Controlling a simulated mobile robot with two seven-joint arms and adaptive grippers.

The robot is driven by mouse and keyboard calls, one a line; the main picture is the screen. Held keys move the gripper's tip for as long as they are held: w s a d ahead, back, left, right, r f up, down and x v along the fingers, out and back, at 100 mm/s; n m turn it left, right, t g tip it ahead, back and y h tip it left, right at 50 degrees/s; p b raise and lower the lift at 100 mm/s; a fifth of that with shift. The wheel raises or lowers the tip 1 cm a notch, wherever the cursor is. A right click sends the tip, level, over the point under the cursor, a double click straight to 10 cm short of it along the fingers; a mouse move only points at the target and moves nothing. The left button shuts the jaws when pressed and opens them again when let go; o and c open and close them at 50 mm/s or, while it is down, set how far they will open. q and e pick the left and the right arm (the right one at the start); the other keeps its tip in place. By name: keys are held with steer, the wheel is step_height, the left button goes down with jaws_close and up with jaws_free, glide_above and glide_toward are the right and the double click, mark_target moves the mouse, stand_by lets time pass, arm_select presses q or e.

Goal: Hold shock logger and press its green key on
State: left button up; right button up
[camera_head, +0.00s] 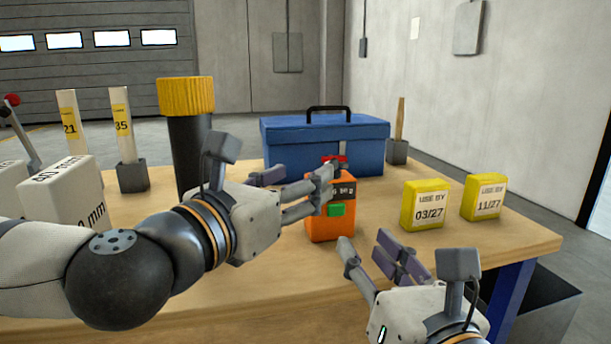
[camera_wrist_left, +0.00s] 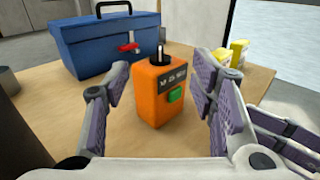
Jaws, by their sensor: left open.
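The shock logger (camera_head: 331,228) is an orange box standing upright on the table, with a dark display and a green key (camera_head: 335,210) on its front. In the left wrist view the logger (camera_wrist_left: 152,103) shows a black knob with a pale stem on top, and its green key (camera_wrist_left: 175,95) faces right of centre. My left gripper (camera_head: 300,182) is open; its fingers partly cover the logger's upper part in the head view. In the wrist view the logger appears between the spread fingers, with visible gaps. My right gripper (camera_head: 368,243) is open and empty, in front and right of the logger.
A blue toolbox (camera_head: 290,143) with a red latch stands behind. Yellow boxes (camera_head: 421,222) (camera_head: 484,208) stand to the right. A black cylinder with yellow cap (camera_head: 187,97), white blocks (camera_head: 70,192) and upright sticks (camera_head: 124,125) stand left. The table (camera_head: 520,240) is clear at front right.

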mark_target(332, 160)
arm_select(q)
steer(key=x, duration=1.1)
steer(key=shift+s, duration=0.1)
steer(key=shift+c, duration=0.2)
jaws_close()
arm_select(e)
jaws_close()
arm_select(q)
steer(key=shift+f, duration=0.1)
stand_by(0.4)
